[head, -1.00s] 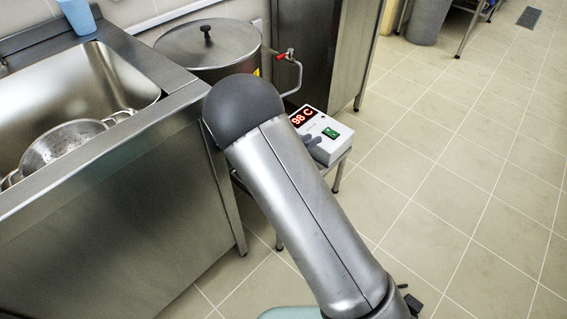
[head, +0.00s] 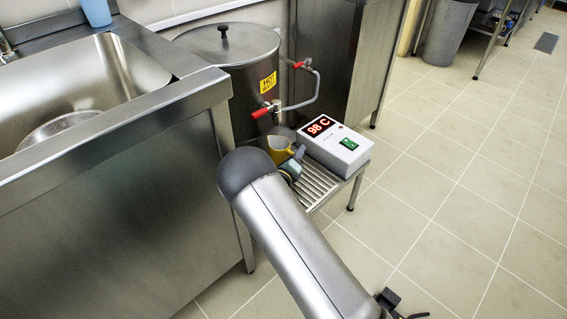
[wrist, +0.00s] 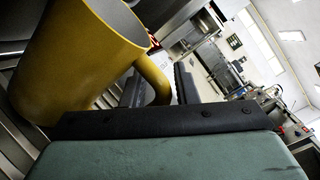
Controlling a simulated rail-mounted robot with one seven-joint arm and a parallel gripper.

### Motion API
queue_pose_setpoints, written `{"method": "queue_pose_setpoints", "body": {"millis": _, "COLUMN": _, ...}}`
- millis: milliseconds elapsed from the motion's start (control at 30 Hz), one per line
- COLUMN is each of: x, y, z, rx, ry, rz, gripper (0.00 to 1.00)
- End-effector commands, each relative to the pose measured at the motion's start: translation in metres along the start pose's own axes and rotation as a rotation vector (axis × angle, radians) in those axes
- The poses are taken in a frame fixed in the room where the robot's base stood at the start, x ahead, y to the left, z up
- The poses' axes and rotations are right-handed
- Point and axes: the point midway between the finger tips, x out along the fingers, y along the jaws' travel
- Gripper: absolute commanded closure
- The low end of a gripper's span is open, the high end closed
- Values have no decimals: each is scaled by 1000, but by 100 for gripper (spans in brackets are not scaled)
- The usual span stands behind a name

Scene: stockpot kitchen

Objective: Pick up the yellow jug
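The yellow jug (head: 279,149) stands upright on the slatted stand below the pot's tap, partly hidden behind my arm and gripper. In the wrist view the jug (wrist: 75,62) fills the left side, with its handle reaching right toward the fingers. My gripper (wrist: 160,83) has its two dark fingers apart, and the handle appears to lie between them. I cannot tell whether either finger touches it. In the head view my gripper (head: 291,168) is mostly hidden by my arm, close beside the jug.
The steel pot (head: 228,70) with a hot-water label and red-handled taps stands behind the jug. A white control box (head: 335,147) reading 98 C sits just right on the stand (head: 318,186). The steel sink counter (head: 120,170) is at left. Open floor lies right.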

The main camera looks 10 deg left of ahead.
Motion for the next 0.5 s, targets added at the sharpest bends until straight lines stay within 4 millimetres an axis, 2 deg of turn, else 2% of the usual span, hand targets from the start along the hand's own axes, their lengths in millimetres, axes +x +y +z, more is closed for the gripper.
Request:
{"method": "queue_pose_setpoints", "body": {"millis": 233, "x": 2, "y": 0, "z": 0, "rx": 0, "ry": 0, "rz": 0, "gripper": 73}}
{"method": "queue_pose_setpoints", "body": {"millis": 333, "x": 2, "y": 0, "z": 0, "rx": 0, "ry": 0, "rz": 0, "gripper": 100}}
{"method": "queue_pose_setpoints", "body": {"millis": 500, "x": 2, "y": -1, "z": 1, "rx": 1, "ry": 0, "rz": -1, "gripper": 100}}
